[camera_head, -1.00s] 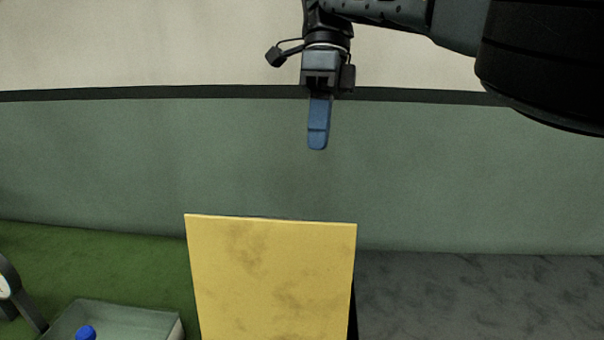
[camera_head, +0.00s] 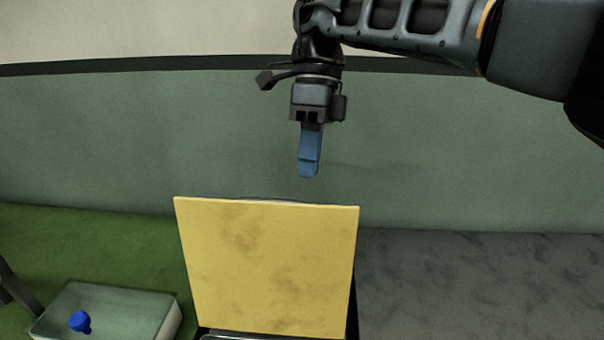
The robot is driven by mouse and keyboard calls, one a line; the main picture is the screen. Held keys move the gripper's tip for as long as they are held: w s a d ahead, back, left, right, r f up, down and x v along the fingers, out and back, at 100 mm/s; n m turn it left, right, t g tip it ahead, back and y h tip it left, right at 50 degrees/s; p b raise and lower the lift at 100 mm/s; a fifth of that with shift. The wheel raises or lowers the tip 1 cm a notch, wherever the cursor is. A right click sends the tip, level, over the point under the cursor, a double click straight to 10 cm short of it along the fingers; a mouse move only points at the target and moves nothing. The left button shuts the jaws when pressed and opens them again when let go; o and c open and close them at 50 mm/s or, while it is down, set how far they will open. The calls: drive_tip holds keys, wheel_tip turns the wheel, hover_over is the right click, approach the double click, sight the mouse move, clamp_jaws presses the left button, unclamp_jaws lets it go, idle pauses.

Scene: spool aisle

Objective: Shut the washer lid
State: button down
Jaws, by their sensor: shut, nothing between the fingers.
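The washer lid (camera_head: 268,268) is a yellow, smudged square panel in the lower middle of the head view. It stands up nearly vertical, open. Below its lower edge a thin strip of the washer (camera_head: 240,336) shows; the rest of the washer is out of the picture. My gripper (camera_head: 309,174) hangs pointing down, its blue fingers closed together with nothing in them. It appears just above the lid's top edge in the picture, right of its middle, and apart from it. Whether it is in front of or behind the lid is hard to tell.
A pale grey tray (camera_head: 152,309) with a blue knobbed item (camera_head: 80,321) stands at lower left on a green surface (camera_head: 80,250). A dark grey surface (camera_head: 470,285) at right is clear. A green wall with a dark stripe is behind.

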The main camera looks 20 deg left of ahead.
drive_tip(key=shift+s+d+f+p, duration=0.1)
drive_tip(key=shift+s+f+p, duration=0.1)
drive_tip(key=shift+s, duration=0.55)
drive_tip(key=shift+s+f+p, duration=0.1)
drive_tip(key=shift+s+p, duration=0.05)
drive_tip(key=shift+s, duration=0.55)
drive_tip(key=shift+s+d+f+p, duration=0.1)
drive_tip(key=shift+s+f+p, duration=0.1)
drive_tip(key=shift+s, duration=0.55)
drive_tip(key=shift+r, duration=0.1)
